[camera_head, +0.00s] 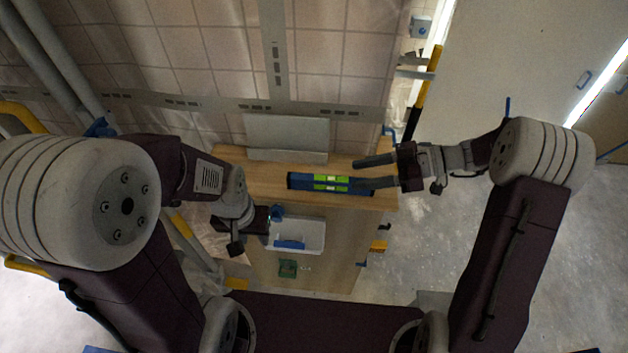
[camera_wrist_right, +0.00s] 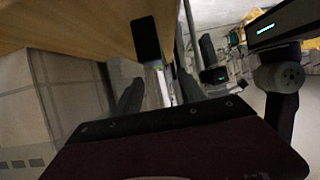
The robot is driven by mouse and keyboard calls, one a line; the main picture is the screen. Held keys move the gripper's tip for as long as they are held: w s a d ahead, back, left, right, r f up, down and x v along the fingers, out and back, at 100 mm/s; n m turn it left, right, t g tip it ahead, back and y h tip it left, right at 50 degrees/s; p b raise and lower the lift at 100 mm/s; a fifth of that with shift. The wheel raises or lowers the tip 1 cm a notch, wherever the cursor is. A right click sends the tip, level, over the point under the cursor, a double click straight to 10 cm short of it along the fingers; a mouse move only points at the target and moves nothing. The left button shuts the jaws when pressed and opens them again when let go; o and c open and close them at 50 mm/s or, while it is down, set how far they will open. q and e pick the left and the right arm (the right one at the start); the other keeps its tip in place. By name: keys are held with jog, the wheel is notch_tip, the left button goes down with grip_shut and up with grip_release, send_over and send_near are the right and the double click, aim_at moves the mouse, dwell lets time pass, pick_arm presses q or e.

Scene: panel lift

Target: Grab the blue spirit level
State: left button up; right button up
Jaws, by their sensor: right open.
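The blue spirit level (camera_head: 305,181), with bright green parts around its middle, lies lengthwise on the wooden tabletop. My right gripper (camera_head: 358,173) is open at the level's right end, with one finger on the far side and the other overlapping that end in the picture. In the right wrist view, a dark block (camera_wrist_right: 146,38), probably the level's end, shows just beyond and between the open fingers (camera_wrist_right: 155,90). Contact cannot be made out. My left gripper (camera_head: 247,232) hangs left of the white bin, away from the level; its jaw opening is unclear.
The wooden table (camera_head: 260,184) carries a white bin (camera_head: 308,234) with blue items and a small green object (camera_head: 288,268). A grey panel (camera_head: 287,135) stands behind the level against the tiled wall. Open floor (camera_head: 420,240) lies right of the table.

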aim_at(336, 179)
jog(key=shift+d, duration=0.1)
jog(key=p+x, duration=0.2)
jog(key=x, duration=0.1)
jog(key=shift+a+f, duration=0.15)
jog(key=shift+a, duration=0.1)
jog(key=p+x, duration=0.3)
jog(key=x, duration=0.1)
jog(key=shift+a+f, duration=0.15)
jog(key=shift+a, duration=0.15)
jog(key=shift+w+a+f, duration=0.1)
jog(key=shift+a+f, duration=0.05)
jog(key=shift+a, duration=0.05)
grip_shut()
